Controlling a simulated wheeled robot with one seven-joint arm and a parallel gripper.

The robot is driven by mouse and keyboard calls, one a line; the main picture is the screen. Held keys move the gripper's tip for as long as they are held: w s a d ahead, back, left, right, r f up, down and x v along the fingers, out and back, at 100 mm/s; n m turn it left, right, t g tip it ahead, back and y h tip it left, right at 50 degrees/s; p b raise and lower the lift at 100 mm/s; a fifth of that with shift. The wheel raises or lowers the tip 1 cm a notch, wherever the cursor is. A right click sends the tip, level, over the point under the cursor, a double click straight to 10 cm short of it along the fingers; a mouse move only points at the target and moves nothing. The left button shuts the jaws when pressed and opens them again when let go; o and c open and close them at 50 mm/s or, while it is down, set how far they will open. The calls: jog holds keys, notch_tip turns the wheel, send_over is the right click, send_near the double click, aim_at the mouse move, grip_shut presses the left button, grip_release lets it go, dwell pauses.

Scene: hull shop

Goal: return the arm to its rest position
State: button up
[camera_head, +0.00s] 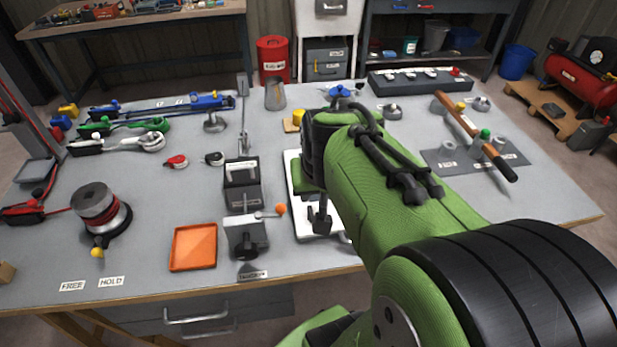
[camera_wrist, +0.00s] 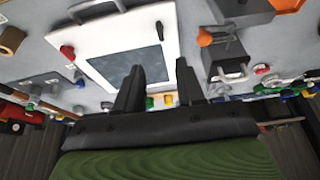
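My arm (camera_head: 400,190), green with black joints, reaches from the lower right over the middle of the workbench (camera_head: 340,258). In the wrist view my gripper (camera_wrist: 162,78) shows two black fingers standing apart with nothing between them. A white board with a dark panel (camera_wrist: 132,72) lies beyond the fingers in that view. In the head view the board (camera_head: 296,190) is partly hidden by my arm and gripper.
A cable reel (camera_head: 97,207) is at left. Bare bench shows at front left.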

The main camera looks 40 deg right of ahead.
dwell(0.3)
jog(key=s+a+r+n+t+y+p, duration=0.1)
jog(key=s+a+r+n+p, duration=0.1)
jog(key=a+r, duration=0.3)
jog(key=s+a+r+n+t+y+p, duration=0.1)
jog(key=s+a+r+n+p, duration=0.2)
jog(key=a, duration=0.8)
jog(key=r+n+p, duration=0.1)
jog(key=n+p, duration=0.1)
jog(key=shift+s+r+y+p, duration=0.3)
jog(key=shift+s+r, duration=0.05)
